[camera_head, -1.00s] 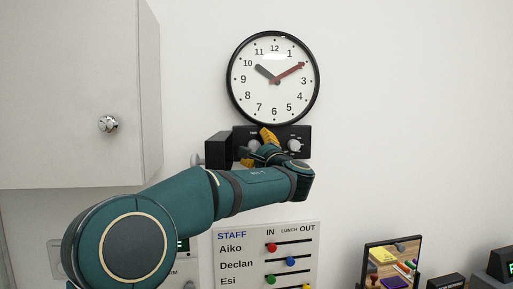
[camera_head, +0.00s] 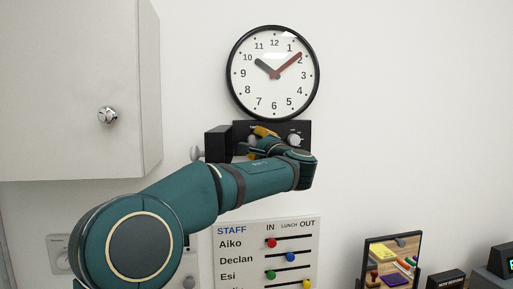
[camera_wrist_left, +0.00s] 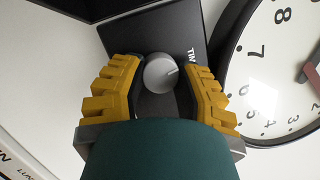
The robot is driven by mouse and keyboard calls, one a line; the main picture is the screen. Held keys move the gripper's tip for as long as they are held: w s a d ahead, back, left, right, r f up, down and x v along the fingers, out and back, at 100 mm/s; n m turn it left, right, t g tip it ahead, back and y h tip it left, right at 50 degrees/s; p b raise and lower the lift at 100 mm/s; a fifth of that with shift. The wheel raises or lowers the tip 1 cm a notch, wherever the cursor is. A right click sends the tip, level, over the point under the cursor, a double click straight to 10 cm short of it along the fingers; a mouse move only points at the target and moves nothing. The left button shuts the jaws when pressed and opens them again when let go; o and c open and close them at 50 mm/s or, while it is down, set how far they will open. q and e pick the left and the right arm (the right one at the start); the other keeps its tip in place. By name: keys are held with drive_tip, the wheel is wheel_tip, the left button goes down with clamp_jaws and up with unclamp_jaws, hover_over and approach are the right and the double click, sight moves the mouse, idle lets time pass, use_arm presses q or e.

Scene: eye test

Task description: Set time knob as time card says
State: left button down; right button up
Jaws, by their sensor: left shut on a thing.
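The round wall clock (camera_head: 262,95) has a white face and black rim. Its short dark hand points near 10 and its long red hand between 1 and 2. Below it is a black control panel (camera_head: 242,129). My left gripper (camera_head: 258,140), with yellow fingers, is at the panel's left part. In the wrist view, the gripper is shut on the silver time knob (camera_wrist_left: 160,71), one finger on each side. The label beside the knob is partly cut off and starts with "TIM". I cannot make out a time card. My right gripper is not in view.
A second pale knob (camera_head: 294,139) is on the panel's right part, close to my wrist. A white cabinet (camera_head: 70,80) with a round handle is at left. A STAFF board (camera_head: 232,262) hangs below my arm. A framed picture (camera_head: 392,262) and dark boxes are at lower right.

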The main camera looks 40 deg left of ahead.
use_arm(q)
drive_tip(key=shift+n+g+h+b, duration=0.3)
drive_tip(key=shift+n+g+b, duration=0.55)
drive_tip(key=shift+n, duration=1.35)
drive_tip(key=c, duration=0.6)
unclamp_jaws()
drive_tip(key=shift+w, duration=0.1)
drive_tip(key=v, duration=1.2)
